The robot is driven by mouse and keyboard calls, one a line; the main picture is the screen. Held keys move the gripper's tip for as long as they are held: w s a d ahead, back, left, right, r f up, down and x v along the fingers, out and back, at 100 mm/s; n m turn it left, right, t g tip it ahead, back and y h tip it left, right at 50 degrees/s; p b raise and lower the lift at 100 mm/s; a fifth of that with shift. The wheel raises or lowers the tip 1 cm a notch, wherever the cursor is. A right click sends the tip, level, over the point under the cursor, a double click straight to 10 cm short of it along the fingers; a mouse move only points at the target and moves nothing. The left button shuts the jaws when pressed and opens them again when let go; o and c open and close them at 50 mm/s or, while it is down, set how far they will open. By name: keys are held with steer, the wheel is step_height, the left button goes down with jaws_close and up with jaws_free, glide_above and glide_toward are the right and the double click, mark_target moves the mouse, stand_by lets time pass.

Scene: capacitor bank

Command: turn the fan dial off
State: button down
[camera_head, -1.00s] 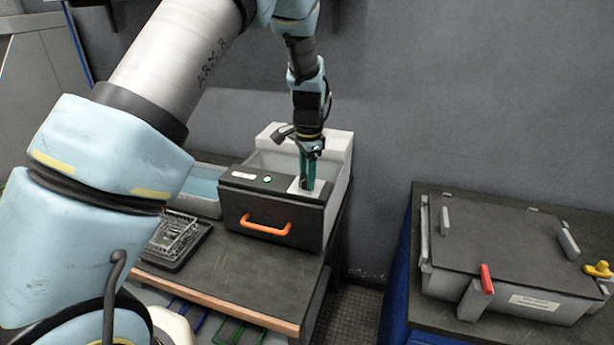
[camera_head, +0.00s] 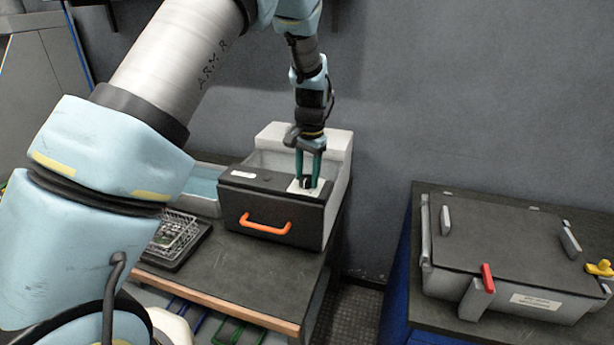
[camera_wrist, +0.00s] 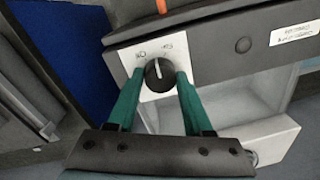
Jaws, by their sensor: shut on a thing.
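The fan dial (camera_wrist: 159,75) is a round black knob with a white pointer line on a white plate (camera_wrist: 150,52). The plate is on the black top of a grey box with an orange handle (camera_head: 266,224). My gripper (camera_head: 308,182) points down at the dial, its green fingers on either side of it. In the wrist view my gripper (camera_wrist: 160,76) is shut on the dial, which stays in its plate. A round indicator (camera_wrist: 243,45) on the black panel is dark. The exact contact at the fingertips is partly hidden.
A wire basket with a circuit board (camera_head: 175,235) sits on a black tray left of the box. A blue tray (camera_head: 203,188) stands behind it. A grey lidded case (camera_head: 505,240) with a red latch (camera_head: 487,279) is on the right bench.

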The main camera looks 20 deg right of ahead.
mark_target(310, 178)
steer(key=n, duration=0.6)
steer(key=shift+d, duration=0.1)
steer(key=shift+w+n, duration=0.1)
steer(key=shift+n, duration=0.2)
stand_by(0.3)
steer(key=shift+c, duration=1.5)
jaws_free()
steer(key=shift+r, duration=0.1)
step_height(310, 178, up, 11)
steer(key=b, duration=0.3)
steer(key=shift+s+d, duration=0.25)
steer(key=shift+f, duration=0.2)
